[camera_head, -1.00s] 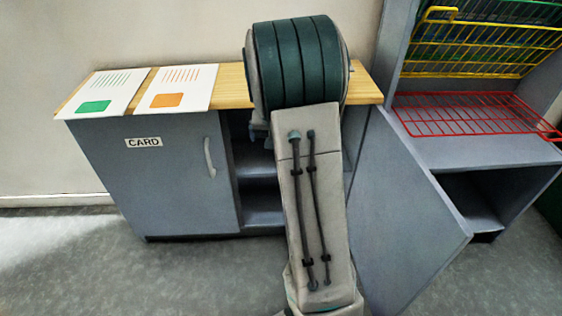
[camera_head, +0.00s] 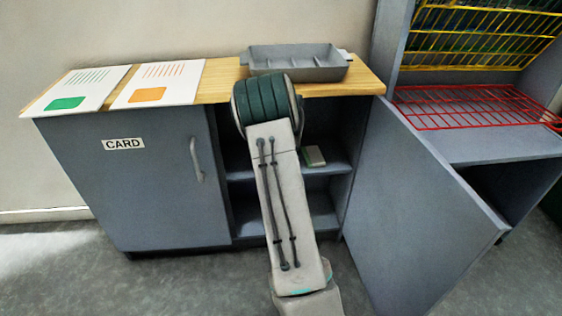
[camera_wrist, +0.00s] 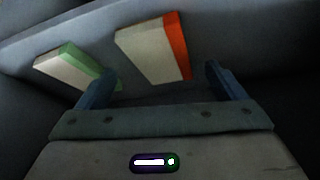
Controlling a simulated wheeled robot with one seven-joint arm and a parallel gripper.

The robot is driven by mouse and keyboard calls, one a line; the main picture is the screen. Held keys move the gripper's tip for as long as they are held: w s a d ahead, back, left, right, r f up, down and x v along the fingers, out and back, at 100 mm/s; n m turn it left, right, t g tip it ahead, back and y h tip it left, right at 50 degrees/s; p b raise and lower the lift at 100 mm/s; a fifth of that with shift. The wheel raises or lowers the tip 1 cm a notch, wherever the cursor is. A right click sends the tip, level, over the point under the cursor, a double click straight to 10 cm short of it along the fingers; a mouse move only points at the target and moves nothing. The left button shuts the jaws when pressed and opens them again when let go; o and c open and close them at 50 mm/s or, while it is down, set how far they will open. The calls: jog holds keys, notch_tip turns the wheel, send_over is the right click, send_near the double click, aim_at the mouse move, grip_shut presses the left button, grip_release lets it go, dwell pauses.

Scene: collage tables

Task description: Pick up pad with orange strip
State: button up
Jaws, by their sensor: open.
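The pad with the orange strip (camera_wrist: 150,50) lies on a grey shelf inside the cabinet in the wrist view. It is a pale block with an orange band along its right edge. A similar pad with a green strip (camera_wrist: 70,64) lies to its left. My gripper (camera_wrist: 165,84) is open and empty, its blue fingers spread in front of the orange-strip pad, with a gap between. In the head view my arm hides the gripper and the orange-strip pad; one pale pad with a green edge (camera_head: 314,156) shows on the upper shelf.
The cabinet's right door (camera_head: 420,200) stands open; the left door, labelled CARD (camera_head: 124,144), is shut. A grey divided tray (camera_head: 295,66) and two printed sheets lie on the wooden top (camera_head: 222,82). Red and yellow wire racks are at the right.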

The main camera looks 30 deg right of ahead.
jog(key=x, duration=0.2)
jog(key=shift+w+f+b, duration=0.2)
jog(key=shift+f+b, duration=0.1)
jog(key=c, duration=1.1)
jog(key=shift+r, duration=0.1)
